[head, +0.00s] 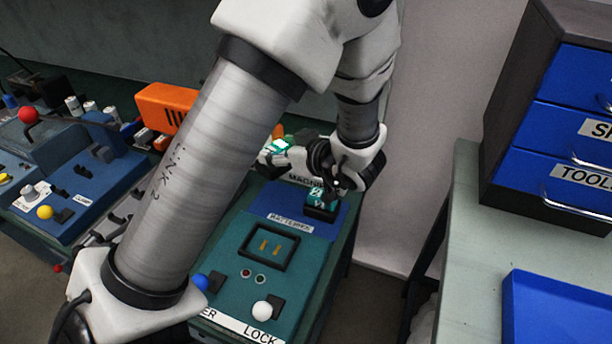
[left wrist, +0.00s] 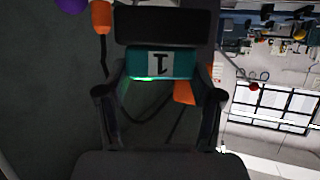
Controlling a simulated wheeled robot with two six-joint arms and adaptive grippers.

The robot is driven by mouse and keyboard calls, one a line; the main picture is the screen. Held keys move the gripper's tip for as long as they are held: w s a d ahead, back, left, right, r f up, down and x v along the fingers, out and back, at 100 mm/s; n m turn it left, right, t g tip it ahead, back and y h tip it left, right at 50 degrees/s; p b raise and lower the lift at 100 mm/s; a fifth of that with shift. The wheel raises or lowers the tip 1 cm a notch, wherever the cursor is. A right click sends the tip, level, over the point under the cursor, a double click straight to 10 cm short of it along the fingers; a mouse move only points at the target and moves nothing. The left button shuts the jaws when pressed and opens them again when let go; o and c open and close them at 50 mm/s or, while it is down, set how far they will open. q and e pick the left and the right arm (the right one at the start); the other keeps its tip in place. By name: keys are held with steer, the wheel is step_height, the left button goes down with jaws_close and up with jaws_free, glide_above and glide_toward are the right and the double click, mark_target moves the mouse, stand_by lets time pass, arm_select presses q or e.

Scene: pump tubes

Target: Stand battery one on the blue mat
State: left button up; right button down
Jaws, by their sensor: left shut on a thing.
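Battery one (head: 318,197) is a teal block with a white label and a dark end. In the left wrist view its teal face (left wrist: 163,66) carries a "1" and sits between the fingers. My left gripper (head: 335,180) is shut on it and holds it from above, roughly upright. The battery is over the right part of the blue mat (head: 272,205), which bears a label reading like "BATTERIES". I cannot tell whether its dark lower end touches the mat. My left arm hides part of the bench. My right gripper is not in view.
In front of the mat, the teal panel has a dark-framed socket (head: 264,246), small lights, a blue knob (head: 201,282) and a white knob (head: 262,309). Another teal-and-white object (head: 276,148) lies behind. At right are a blue tray (head: 560,310) and a drawer cabinet (head: 560,120).

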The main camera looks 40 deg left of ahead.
arm_select(q)
steer(key=f, duration=0.1)
steer(key=s+f, duration=0.1)
steer(key=shift+f, duration=0.35)
steer(key=f, duration=0.7)
steer(key=shift+w+b, duration=0.2)
steer(key=shift+b, duration=0.2)
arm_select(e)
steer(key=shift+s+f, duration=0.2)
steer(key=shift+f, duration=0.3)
arm_select(q)
steer(key=shift+w, duration=0.1)
steer(key=o, duration=1.5)
steer(key=shift+f, duration=0.1)
steer(key=shift+c, duration=0.2)
steer(key=p+v, duration=1.2)
steer(key=p, duration=1)
steer(key=shift+p, duration=0.3)
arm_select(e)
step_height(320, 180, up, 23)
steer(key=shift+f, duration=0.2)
